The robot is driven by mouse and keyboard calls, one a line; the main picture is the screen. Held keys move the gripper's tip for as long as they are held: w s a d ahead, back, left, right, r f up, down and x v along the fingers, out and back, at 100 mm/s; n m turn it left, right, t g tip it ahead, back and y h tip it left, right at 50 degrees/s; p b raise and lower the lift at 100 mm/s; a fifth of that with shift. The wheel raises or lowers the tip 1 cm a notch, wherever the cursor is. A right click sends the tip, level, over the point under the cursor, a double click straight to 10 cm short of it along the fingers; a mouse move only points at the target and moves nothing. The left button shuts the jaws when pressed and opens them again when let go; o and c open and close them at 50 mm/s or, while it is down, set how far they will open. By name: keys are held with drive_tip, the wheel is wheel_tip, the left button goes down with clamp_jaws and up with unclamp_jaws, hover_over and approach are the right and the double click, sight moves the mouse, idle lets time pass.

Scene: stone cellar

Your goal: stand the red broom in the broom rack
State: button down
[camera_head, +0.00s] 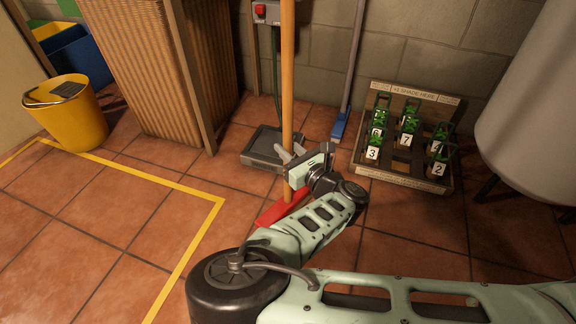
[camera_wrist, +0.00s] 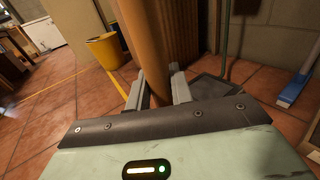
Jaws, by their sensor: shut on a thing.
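The red broom has a wooden handle (camera_head: 288,70) and a red head (camera_head: 283,207) low over the floor tiles; whether it touches them I cannot tell. It stands near upright. My gripper (camera_head: 288,156) is shut around the lower handle, and the handle also shows between the fingers in the wrist view (camera_wrist: 150,45). What seems to be the broom rack has a dark grey tray (camera_head: 262,148) on the floor behind the broom and a grey upper part with a red block (camera_head: 261,10) at the wall. The handle covers part of it. The head is in front of the tray, not in it.
A blue broom (camera_head: 339,125) leans on the wall right of the tray. A wooden crate of numbered plants (camera_head: 447,188) stands farther right, near a pale tank (camera_head: 530,100). A ribbed cabinet (camera_head: 150,75) and a yellow bin (camera_head: 72,120) stand left. Floor at left front is clear.

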wheel_tip(320, 180, down, 3)
drive_tip(key=b, duration=0.2)
drive_tip(key=shift+f+b, duration=0.1)
drive_tip(key=shift+b, duration=0.2)
drive_tip(key=shift+f, duration=0.1)
drive_tip(key=c, duration=1.2)
unclamp_jaws()
drive_tip(key=shift+f, duration=0.15)
drive_tip(key=shift+c, duration=0.2)
